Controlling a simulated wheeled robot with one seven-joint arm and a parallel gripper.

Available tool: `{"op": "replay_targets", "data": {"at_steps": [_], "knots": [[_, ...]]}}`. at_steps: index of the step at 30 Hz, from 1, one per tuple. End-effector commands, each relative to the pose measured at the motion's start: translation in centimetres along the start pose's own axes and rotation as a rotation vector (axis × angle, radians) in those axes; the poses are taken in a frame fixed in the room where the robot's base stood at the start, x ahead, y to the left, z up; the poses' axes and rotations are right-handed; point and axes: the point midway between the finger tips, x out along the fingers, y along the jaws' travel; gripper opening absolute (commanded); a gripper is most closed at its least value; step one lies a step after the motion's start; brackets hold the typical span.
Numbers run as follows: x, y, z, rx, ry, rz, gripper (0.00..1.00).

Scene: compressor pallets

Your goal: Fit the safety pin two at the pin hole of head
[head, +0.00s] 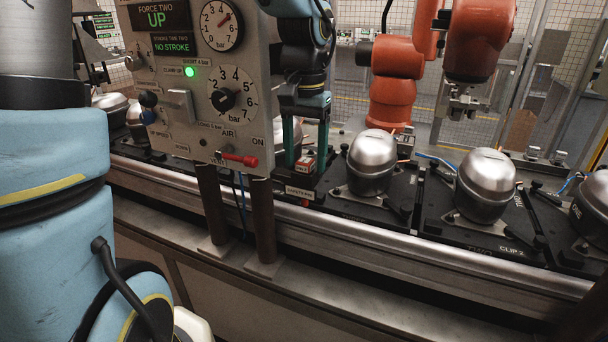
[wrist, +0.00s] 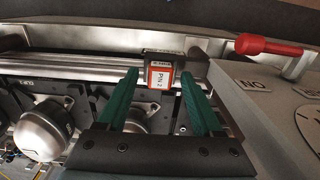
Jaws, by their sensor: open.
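A small block with a red-edged label reading "PIN 2" (wrist: 159,78) shows in the wrist view, at the far end of the gap between my fingers. A small red and white labelled block (head: 305,163) shows by my fingertips in the head view. My gripper (head: 306,158) points down behind the control panel, with its two green fingers apart. In the wrist view my gripper (wrist: 160,75) has a finger on either side of the block, and contact cannot be told. The pin itself and the pin hole of the head cannot be made out.
A control panel (head: 240,116) with gauges and a red-handled lever (head: 238,159) stands close left of my gripper. Silver compressors (head: 371,163) sit on black pallets (head: 470,238) along a metal rail (head: 400,250). An orange robot arm (head: 392,90) stands behind.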

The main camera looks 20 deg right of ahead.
Motion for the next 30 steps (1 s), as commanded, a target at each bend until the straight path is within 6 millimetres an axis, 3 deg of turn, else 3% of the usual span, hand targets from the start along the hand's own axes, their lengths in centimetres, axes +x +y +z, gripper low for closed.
{"op": "replay_targets", "data": {"at_steps": [6,24,30], "knots": [[0.01,0.00,0.01,0.000,0.000,0.000,0.68],[0.00,0.00,0.01,0.000,0.000,0.000,0.00],[-0.01,-0.01,0.01,0.000,0.000,0.000,0.00]]}}
